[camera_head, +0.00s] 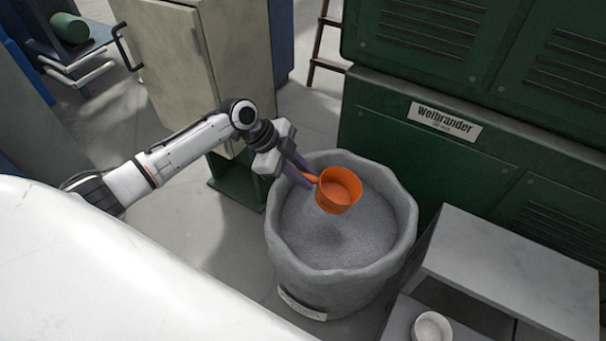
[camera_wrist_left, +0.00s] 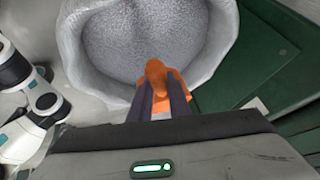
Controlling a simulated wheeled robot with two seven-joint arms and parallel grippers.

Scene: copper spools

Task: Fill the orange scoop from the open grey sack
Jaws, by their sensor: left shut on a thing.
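The orange scoop (camera_head: 338,190) is over the open grey sack (camera_head: 280,258) in the head view, and its bowl looks empty inside. The sack stands on the floor and holds grey granules (camera_head: 345,240) with a slight dip in the surface. My left gripper (camera_head: 306,176) is shut on the scoop's handle, at the sack's far left rim. In the left wrist view the fingers (camera_wrist_left: 160,98) close on the orange handle (camera_wrist_left: 155,72), with the sack's rim (camera_wrist_left: 85,70) around the granules beyond. The scoop's bowl is mostly hidden there. My right gripper is not in view.
A green cabinet (camera_head: 400,150) labelled Welbrander stands right behind the sack. A grey bench (camera_head: 510,260) is close on the right, with a small cup of pale material (camera_head: 431,327) in front. A beige locker (camera_head: 180,60) stands behind my left arm. Bare floor lies left of the sack.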

